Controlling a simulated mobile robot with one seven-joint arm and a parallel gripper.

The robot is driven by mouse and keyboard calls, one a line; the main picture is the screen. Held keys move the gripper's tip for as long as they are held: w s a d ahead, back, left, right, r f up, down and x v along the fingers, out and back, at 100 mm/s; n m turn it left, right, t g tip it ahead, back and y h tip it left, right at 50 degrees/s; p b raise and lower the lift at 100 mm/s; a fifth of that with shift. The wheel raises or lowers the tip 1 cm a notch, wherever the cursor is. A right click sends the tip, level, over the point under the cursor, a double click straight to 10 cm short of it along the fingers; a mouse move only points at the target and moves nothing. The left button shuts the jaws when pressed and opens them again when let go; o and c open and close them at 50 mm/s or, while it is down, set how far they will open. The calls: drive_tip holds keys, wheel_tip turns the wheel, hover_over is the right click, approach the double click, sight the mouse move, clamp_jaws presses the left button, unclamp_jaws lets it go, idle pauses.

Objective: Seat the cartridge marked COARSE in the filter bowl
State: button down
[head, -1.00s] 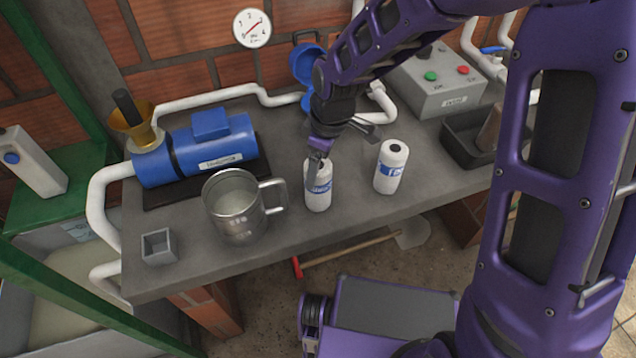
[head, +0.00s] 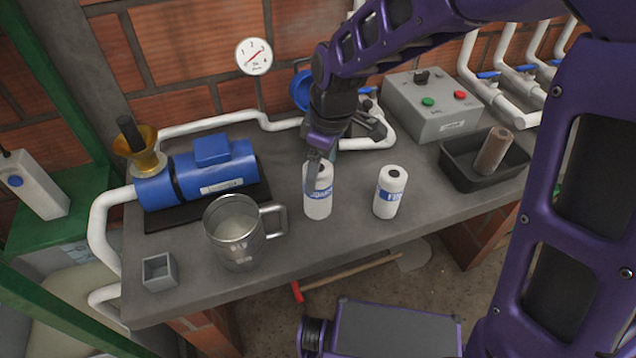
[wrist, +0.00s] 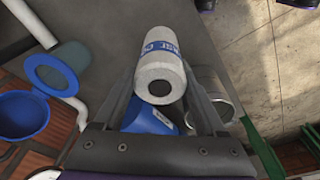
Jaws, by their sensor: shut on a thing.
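My gripper (head: 318,170) is shut on a white cylindrical cartridge (head: 318,204) with a blue band; the lettering is partly readable and looks like COARSE. In the wrist view this cartridge (wrist: 161,72) is between the fingers, its holed end toward the camera. A second white cartridge (head: 390,192), its label starting with F, stands on the bench to the right. The filter bowl (wrist: 70,62), a greyish cup with a blue rim, is at the left of the wrist view. A blue lid (wrist: 20,115) is open beside it. My arm mostly hides the bowl in the head view.
A metal mug (head: 235,232) stands left of the cartridges, with a blue pump (head: 212,172) behind it. A small grey box (head: 159,272) is at the front left. A control box (head: 445,122) and a dark tray (head: 462,176) holding a brown cylinder (head: 491,152) are on the right.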

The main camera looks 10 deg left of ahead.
drive_tip(key=r, duration=0.2)
drive_tip(key=w+r, duration=0.1)
drive_tip(key=shift+w+a+r, duration=0.2)
drive_tip(key=shift+r, duration=0.15)
drive_tip(key=w+a+r+m, duration=0.1)
drive_tip(key=w+r+m, duration=0.2)
drive_tip(key=w, duration=0.4)
drive_tip(key=w+a+r+m+t, duration=0.1)
drive_tip(key=w+r+m, duration=0.2)
drive_tip(key=w, duration=0.4)
drive_tip(key=w+a+r+m, duration=0.1)
drive_tip(key=w+r+m, duration=0.2)
drive_tip(key=w, duration=0.4)
wheel_tip(320, 180, down, 18)
drive_tip(key=b, duration=0.2)
drive_tip(key=shift+w+r+h, duration=0.2)
drive_tip(key=shift+h, duration=0.2)
drive_tip(key=shift+f+b, duration=0.1)
drive_tip(key=shift+b, duration=0.2)
drive_tip(key=shift+f, duration=0.15)
unclamp_jaws()
